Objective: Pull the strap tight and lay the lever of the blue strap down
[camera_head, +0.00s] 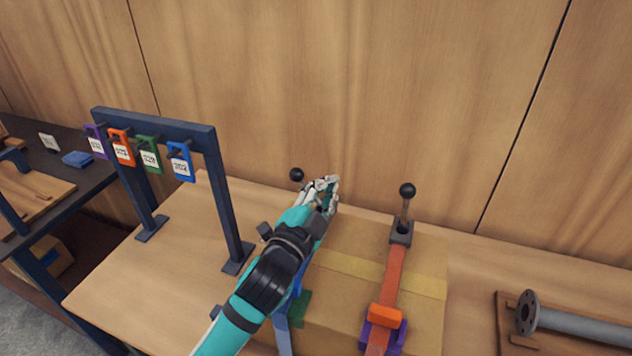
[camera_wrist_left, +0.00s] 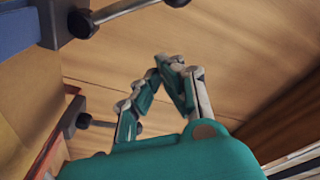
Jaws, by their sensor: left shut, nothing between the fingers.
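The blue strap (camera_head: 282,334) runs over the cardboard box, mostly hidden behind my left arm in the head view. Its lever's black knob (camera_head: 297,175) stands up just left of my left gripper (camera_head: 324,188). In the left wrist view the blue strap (camera_wrist_left: 18,28), its dark buckle (camera_wrist_left: 52,22) and the lever rod (camera_wrist_left: 118,9) show at the upper left; the lever sticks out from the buckle. My left gripper (camera_wrist_left: 168,66) is shut and empty, its fingertips together, apart from the lever in the wrist view. My right gripper is out of view.
A red strap (camera_head: 393,270) with an upright lever (camera_head: 406,207) crosses the cardboard box (camera_head: 345,285) on the right. A dark rack (camera_head: 218,180) with colored tags stands left. A flanged pipe (camera_head: 575,322) lies at right. The wooden wall is close behind.

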